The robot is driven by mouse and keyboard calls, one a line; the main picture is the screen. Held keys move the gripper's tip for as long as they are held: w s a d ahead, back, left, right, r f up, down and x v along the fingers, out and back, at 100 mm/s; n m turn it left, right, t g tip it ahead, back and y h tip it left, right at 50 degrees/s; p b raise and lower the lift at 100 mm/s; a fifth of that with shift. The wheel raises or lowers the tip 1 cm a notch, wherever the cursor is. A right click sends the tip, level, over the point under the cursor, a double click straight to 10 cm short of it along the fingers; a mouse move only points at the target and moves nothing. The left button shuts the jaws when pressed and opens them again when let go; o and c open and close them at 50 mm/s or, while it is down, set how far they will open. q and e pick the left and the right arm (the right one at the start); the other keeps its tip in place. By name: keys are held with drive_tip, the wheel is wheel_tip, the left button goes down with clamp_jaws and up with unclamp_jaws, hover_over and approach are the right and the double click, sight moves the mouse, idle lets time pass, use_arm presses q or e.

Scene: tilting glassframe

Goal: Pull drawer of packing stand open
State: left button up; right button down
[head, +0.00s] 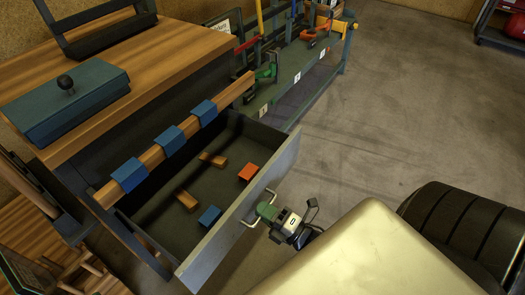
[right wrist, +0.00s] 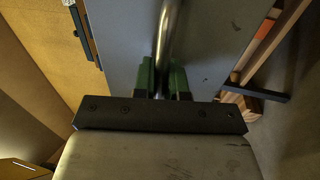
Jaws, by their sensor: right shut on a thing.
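The packing stand (head: 165,45) has a wooden top and a dark body at the left of the head view. Its drawer (head: 236,222) is pulled well out, with the grey front facing right. Inside lie an orange block (head: 248,172), a blue block (head: 210,215) and two wooden pieces (head: 187,201). My right gripper (head: 265,212) is at the drawer front, its green fingers shut on the metal handle (head: 256,222). In the right wrist view the handle bar (right wrist: 166,45) runs between the green fingers (right wrist: 163,78). My left gripper is not in view.
A wooden rail (head: 150,158) with several blue blocks crosses above the drawer's back. A blue box lid with a black knob (head: 66,82) sits on the stand. A shelf with clamps (head: 295,65) stands behind. The concrete floor (head: 400,110) to the right is clear.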

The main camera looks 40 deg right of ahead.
drive_tip(key=c, duration=1.2)
unclamp_jaws()
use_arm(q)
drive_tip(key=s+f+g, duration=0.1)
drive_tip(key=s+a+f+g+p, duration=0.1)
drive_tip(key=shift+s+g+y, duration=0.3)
use_arm(e)
drive_tip(key=v, duration=1)
drive_tip(key=shift+s+d+f, duration=0.1)
drive_tip(key=shift+s, duration=0.3)
